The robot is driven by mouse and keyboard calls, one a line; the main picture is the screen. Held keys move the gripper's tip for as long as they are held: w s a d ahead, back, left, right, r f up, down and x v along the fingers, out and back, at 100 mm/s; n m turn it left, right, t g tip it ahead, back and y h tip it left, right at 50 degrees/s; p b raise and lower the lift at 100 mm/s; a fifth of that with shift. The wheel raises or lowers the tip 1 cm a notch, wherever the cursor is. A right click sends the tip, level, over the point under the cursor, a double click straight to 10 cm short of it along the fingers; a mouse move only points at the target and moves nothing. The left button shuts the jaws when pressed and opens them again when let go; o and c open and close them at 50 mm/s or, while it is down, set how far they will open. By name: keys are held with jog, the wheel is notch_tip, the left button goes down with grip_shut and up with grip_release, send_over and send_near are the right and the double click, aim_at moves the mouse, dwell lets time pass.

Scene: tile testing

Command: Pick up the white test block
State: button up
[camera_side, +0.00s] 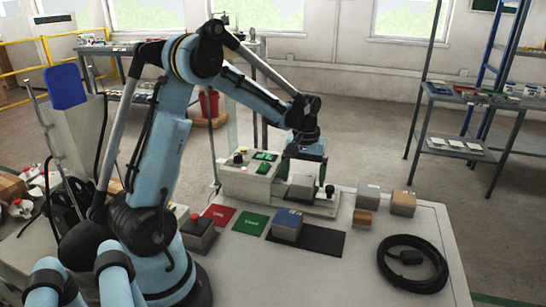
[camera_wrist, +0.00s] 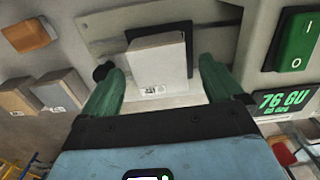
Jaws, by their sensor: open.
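The white test block (camera_wrist: 157,62) shows in the wrist view between my gripper's two green fingers, with visible gaps at its sides. In the side view a pale block (camera_side: 302,188), seemingly the same one, sits on the bed of the tester (camera_side: 248,178).
The tester's display (camera_wrist: 281,101) and green switch (camera_wrist: 296,40) are close to the right finger. A blue-topped block (camera_side: 287,224) sits on a black mat (camera_side: 325,240). A cable coil (camera_side: 412,263) lies front right.

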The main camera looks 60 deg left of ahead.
jog(key=shift+f, duration=1.45)
jog(key=c, duration=1.3)
jog(key=shift+c, duration=0.2)
jog(key=shift+r, duration=0.1)
